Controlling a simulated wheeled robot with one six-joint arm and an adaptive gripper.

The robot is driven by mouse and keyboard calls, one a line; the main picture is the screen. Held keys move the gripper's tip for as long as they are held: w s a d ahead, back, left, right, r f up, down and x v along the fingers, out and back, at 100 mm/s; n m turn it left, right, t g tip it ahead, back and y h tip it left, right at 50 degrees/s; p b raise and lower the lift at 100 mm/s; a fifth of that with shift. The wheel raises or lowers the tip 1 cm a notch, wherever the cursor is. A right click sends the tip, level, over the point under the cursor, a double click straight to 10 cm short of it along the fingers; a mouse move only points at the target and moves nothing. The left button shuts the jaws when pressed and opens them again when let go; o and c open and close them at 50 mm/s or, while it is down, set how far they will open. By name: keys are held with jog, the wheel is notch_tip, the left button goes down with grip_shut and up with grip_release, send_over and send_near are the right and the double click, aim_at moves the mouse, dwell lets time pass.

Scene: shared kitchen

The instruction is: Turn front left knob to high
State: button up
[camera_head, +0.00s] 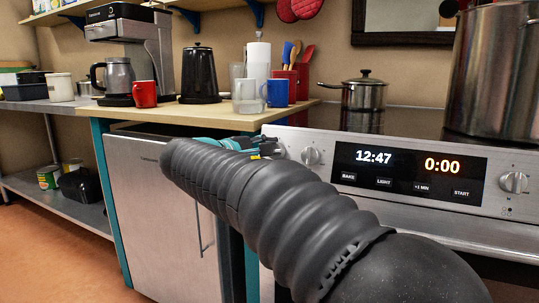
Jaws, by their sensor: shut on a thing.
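The stove's front panel (345,185) carries a row of knobs beside a display. The leftmost knob (277,150) is at the panel's left end and is mostly hidden by my gripper. A second knob (311,156), silver and round, shows clear just to its right. My gripper (258,149), with teal parts, reaches the panel's left end from the left and is shut on the leftmost knob. Its fingertips are small and partly hidden behind my dark ribbed arm. I cannot read the knob's setting.
A small lidded pot (364,94) and a large steel pot (495,70) stand on the stove. A red mug (145,94), a black kettle (198,76) and a blue mug (277,93) stand on the wooden counter (165,113). Another knob (513,182) is right of the display.

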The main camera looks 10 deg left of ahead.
jog(key=m+g, duration=0.1)
jog(key=m, duration=0.2)
jog(key=m+g, duration=0.1)
jog(key=m, duration=0.2)
jog(key=m+g+y, duration=0.1)
jog(key=m, duration=0.2)
jog(key=shift+w+r, duration=0.15)
jog(key=shift+r, duration=0.1)
jog(key=m+y, duration=0.1)
jog(key=m, duration=0.3)
jog(key=shift+g, duration=0.4)
jog(key=shift+d+r+m+y+b, duration=0.15)
jog(key=shift+m+y+b, duration=0.8)
jog(key=shift+m, duration=0.85)
jog(key=o, duration=1.1)
jog(key=shift+o, duration=0.2)
jog(key=shift+r, duration=0.1)
